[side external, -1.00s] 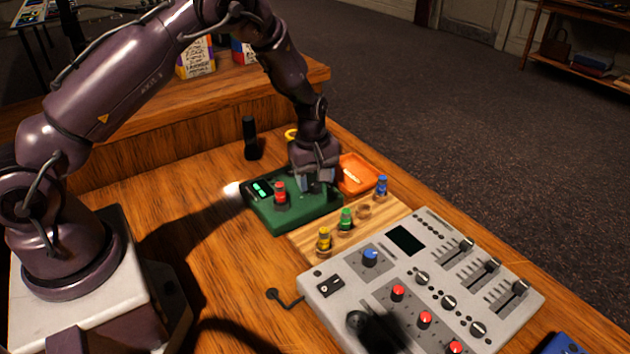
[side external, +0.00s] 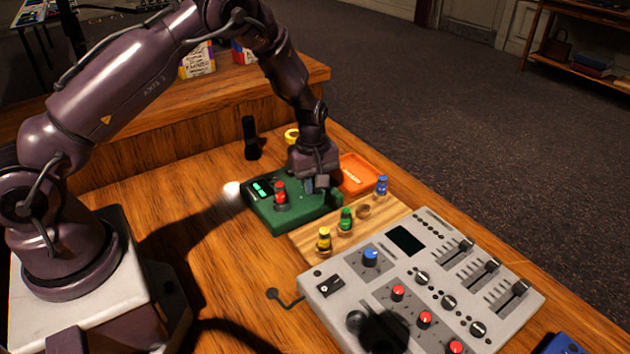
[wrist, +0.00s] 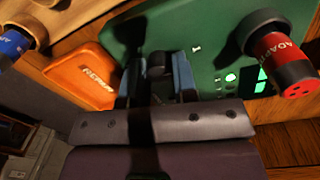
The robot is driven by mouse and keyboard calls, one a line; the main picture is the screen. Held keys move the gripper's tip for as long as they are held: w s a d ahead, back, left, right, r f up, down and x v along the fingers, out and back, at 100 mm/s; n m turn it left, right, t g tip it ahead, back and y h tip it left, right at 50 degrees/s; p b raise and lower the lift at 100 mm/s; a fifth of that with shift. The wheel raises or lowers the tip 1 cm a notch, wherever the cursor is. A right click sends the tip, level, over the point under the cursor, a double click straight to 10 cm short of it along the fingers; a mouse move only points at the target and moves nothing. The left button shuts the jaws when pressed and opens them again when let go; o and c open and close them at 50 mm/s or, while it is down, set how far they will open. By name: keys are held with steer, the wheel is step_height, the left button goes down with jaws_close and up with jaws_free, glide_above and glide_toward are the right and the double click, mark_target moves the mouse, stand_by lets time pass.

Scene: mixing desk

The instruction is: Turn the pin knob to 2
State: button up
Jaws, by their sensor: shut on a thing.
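The green box (side external: 270,215) stands on the desk with lit green displays at its left end. It also fills the top of the wrist view (wrist: 215,30). My gripper (side external: 320,186) points down over the box's right part. In the wrist view its blue-grey fingers (wrist: 158,82) are shut on a small dark knob (wrist: 158,60) on the box. The fingers and shadow hide most of the knob, and I cannot read a number at it. A red adapter (side external: 280,193) stands upright on the box, left of my gripper; it also shows in the wrist view (wrist: 282,60).
An orange tray (side external: 357,172) lies behind the box. A wooden rack (side external: 320,243) in front holds yellow, green and blue adapters. The grey mixer (side external: 420,290) fills the front right. A black upright object (side external: 250,138) stands behind. The desk left of the box is clear.

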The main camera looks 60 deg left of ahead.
steer(key=shift+m, duration=0.3)
steer(key=m, duration=0.5)
steer(key=shift+m, duration=2.9)
steer(key=o, duration=0.9)
steer(key=r, duration=1.3)
steer(key=shift+s+a, duration=0.1)
steer(key=shift+a, duration=0.25)
